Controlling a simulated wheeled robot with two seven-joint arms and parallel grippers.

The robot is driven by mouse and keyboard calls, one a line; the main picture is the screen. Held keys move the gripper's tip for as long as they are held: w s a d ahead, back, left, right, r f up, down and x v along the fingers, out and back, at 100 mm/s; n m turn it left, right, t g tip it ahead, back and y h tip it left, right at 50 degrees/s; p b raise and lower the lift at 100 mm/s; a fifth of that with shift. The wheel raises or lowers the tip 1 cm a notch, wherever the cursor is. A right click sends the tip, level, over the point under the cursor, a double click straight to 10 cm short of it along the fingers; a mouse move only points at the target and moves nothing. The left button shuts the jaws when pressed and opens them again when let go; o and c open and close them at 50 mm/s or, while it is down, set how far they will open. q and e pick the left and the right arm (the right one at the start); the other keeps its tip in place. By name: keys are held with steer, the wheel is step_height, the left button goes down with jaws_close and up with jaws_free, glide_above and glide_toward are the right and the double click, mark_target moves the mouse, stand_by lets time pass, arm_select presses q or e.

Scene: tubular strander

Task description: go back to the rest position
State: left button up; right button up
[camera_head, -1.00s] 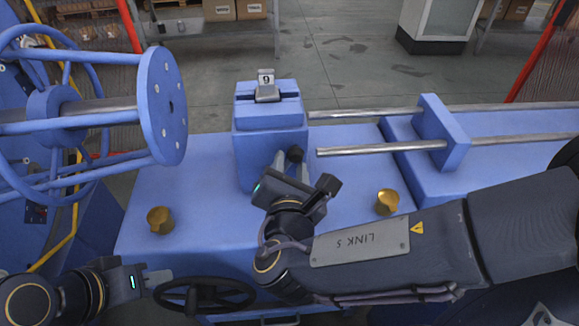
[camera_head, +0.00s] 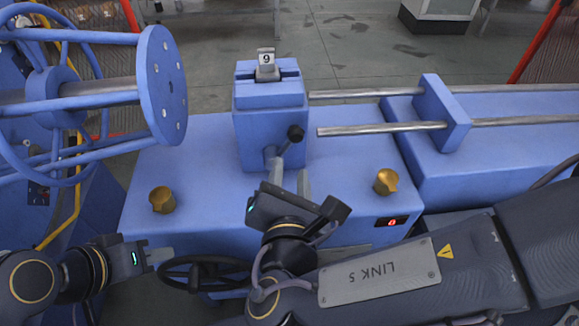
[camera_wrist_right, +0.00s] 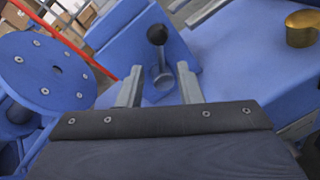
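My right gripper (camera_head: 289,177) is in front of the blue clamp block (camera_head: 270,128) in the head view. Its two fingers are spread apart and empty, and they also show in the right wrist view (camera_wrist_right: 160,86). A lever with a black ball knob (camera_head: 295,132) stands on the block's front, beyond the fingertips; it shows between the fingers in the wrist view (camera_wrist_right: 157,36). My left gripper (camera_head: 160,255) is at the lower left, beside the black handwheel; its fingers look close together, but their gap cannot be made out.
A black handwheel (camera_head: 205,272) is at the machine's front. Brass knobs stand on the blue bench at left (camera_head: 162,200) and right (camera_head: 386,181). A blue flanged reel frame (camera_head: 162,86) is at the left. Steel rods (camera_head: 380,129) run right from the block.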

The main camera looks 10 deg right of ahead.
steer(key=d+f+m+g+h, duration=0.1)
steer(key=d+m, duration=0.1)
steer(key=d, duration=0.1)
steer(key=d+f+m+g+h, duration=0.1)
steer(key=d+f+m+g, duration=0.1)
steer(key=d, duration=0.2)
steer(key=d+f+m+g+h, duration=0.1)
steer(key=d+m+g, duration=0.1)
steer(key=d, duration=0.1)
steer(key=shift+w+d+f+m, duration=0.2)
steer(key=shift+w+f+m, duration=0.05)
steer(key=shift+w+m, duration=0.1)
steer(key=s+d+f+m+g+y, duration=0.4)
steer(key=s+d+f+m+g, duration=0.4)
steer(key=m, duration=0.6)
step_height(320, 180, up, 18)
steer(key=a+m+t+y+p, duration=0.1)
steer(key=m+t+y+p, duration=0.2)
steer(key=m+p, duration=0.6)
steer(key=y+p, duration=0.1)
steer(key=p, duration=0.3)
steer(key=shift+s+a+f+y+p, duration=0.15)
steer(key=shift+s+y+p, duration=0.1)
steer(key=shift+y+p, duration=0.15)
